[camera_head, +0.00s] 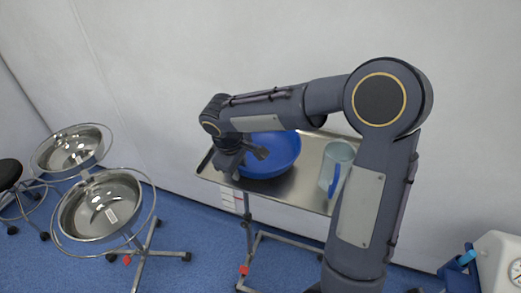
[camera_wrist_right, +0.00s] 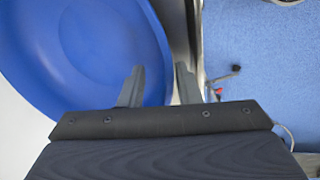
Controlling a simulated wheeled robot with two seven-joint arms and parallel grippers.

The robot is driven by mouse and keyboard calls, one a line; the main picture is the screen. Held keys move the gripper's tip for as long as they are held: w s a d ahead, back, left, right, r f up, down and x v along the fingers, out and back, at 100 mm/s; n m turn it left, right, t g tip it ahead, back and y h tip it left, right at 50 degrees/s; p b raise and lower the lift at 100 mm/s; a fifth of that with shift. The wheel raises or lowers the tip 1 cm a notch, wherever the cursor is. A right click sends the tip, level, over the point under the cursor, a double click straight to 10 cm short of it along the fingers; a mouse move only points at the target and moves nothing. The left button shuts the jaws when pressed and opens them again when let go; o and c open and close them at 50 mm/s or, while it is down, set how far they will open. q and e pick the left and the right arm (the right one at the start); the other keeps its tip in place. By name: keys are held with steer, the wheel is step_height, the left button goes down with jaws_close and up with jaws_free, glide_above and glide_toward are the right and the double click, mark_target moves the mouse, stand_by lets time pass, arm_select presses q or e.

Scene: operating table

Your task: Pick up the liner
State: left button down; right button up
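The liner appears to be the round blue basin (camera_head: 283,150) on the metal tray; it fills the upper left of the right wrist view (camera_wrist_right: 75,50). My right gripper (camera_head: 249,163) is at the basin's left side, with my forearm above hiding part of the basin. In the right wrist view my right gripper (camera_wrist_right: 158,82) is open, with a gap between its fingers. One finger overlaps the basin and the other lies outside it, so the rim runs between them in the picture. I cannot tell the height or any contact. My left gripper is not in view.
The metal tray (camera_head: 308,163) stands on a wheeled frame. A clear jug with a blue handle (camera_head: 337,165) is right of the basin, near my right arm. Two steel bowls on a wheeled stand (camera_head: 100,205) are at left. A white wall is behind.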

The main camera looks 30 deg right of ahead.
steer(key=shift+f, duration=0.25)
jaws_close()
steer(key=shift+r, duration=0.1)
